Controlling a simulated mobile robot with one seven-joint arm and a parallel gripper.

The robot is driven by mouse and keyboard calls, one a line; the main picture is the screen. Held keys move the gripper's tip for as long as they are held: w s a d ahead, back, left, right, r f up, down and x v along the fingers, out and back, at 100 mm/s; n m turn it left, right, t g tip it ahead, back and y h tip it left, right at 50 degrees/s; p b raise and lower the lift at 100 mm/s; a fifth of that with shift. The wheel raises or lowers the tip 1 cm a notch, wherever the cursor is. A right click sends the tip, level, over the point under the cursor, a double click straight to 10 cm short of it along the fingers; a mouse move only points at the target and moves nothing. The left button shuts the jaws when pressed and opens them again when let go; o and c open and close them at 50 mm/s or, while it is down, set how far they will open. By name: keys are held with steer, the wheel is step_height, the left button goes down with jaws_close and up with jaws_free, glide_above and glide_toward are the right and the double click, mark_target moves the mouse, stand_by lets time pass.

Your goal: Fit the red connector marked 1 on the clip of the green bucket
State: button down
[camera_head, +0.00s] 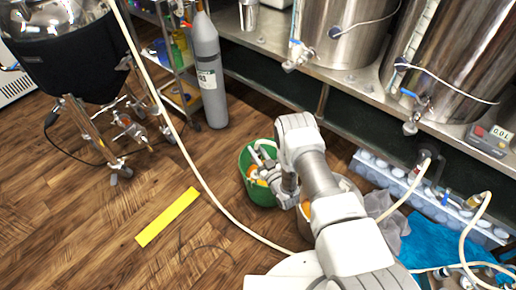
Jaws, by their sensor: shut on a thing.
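The green bucket (259,194) stands on the wood floor near the middle, partly covered by my arm. Yellow-orange and pale items show inside it. A pale curved piece (264,145) is at its far rim; I cannot tell whether this is the clip. My gripper (270,180) is at the bucket's right side, pointing down over its opening. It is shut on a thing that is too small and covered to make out. I cannot make out the red connector or its mark 1.
A pale hose (183,150) crosses the floor left of the bucket. A grey gas cylinder (208,75) stands behind. A second bucket (345,186) is behind my arm. A steel bench (345,82) with tanks lies beyond. A yellow strip (167,217) marks open floor at left.

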steer(key=shift+f+b, duration=2.15)
steer(key=shift+f, duration=1.45)
steer(key=shift+f, duration=1.35)
steer(key=c, duration=0.6)
jaws_free()
steer(key=shift+s, duration=0.1)
